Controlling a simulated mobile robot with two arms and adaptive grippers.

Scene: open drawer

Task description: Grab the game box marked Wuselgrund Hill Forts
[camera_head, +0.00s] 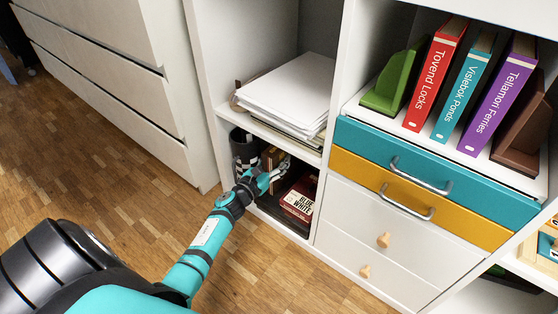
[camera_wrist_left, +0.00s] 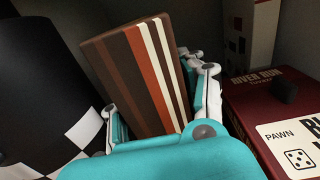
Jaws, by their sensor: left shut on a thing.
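My left gripper (camera_head: 277,174) reaches into the low shelf compartment and is shut on a brown game box (camera_head: 268,157) with orange and cream stripes. In the left wrist view the striped box (camera_wrist_left: 132,78) stands upright and slightly tilted between the fingers (camera_wrist_left: 158,105), one on each side. No title can be read on its visible faces, so I cannot tell whether it is marked Wuselgrund Hill Forts. The lower part of the box is hidden by my gripper. My right gripper is not in view.
A dark red box (camera_head: 300,198) lies right of the gripper; River Run shows on it in the wrist view (camera_wrist_left: 255,82). A black checkered container (camera_head: 244,150) stands left. A paper stack (camera_head: 292,88) lies on the shelf above. Closed drawers (camera_head: 375,222) are to the right.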

